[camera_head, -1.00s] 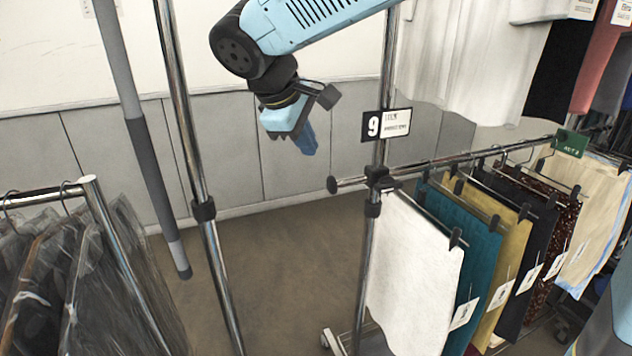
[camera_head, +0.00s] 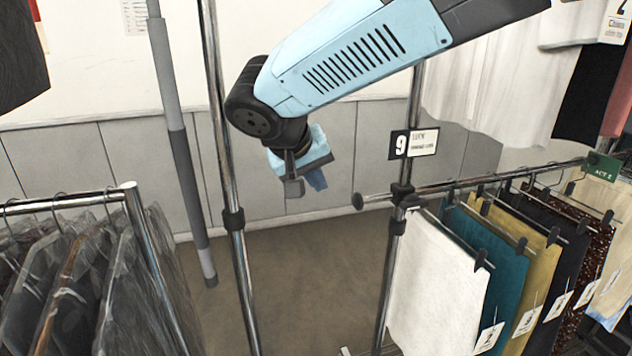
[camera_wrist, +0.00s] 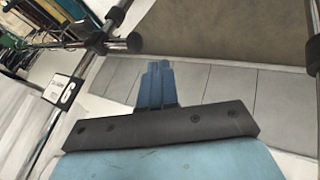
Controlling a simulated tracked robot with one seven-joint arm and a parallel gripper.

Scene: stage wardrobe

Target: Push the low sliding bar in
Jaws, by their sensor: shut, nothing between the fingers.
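The low sliding bar (camera_head: 440,189) is a chrome rail clamped to an upright, with several hung cloths on it. Its near end has a dark round cap (camera_head: 358,201) that sticks out to the left of the upright. The bar's end also shows at the upper left of the wrist view (camera_wrist: 122,43). My gripper (camera_head: 316,180) is shut and empty, with blue fingers. It hangs in the air to the left of and a little above the cap, apart from it. In the wrist view its fingers (camera_wrist: 157,82) are in the middle, beside the cap.
A chrome upright (camera_head: 235,225) stands left of my gripper, and a grey pole (camera_head: 182,150) farther left. The right upright (camera_head: 391,260) carries a "9" sign (camera_head: 413,144). Dark bagged clothes (camera_head: 70,275) hang at lower left. The floor (camera_head: 300,290) between the uprights is clear.

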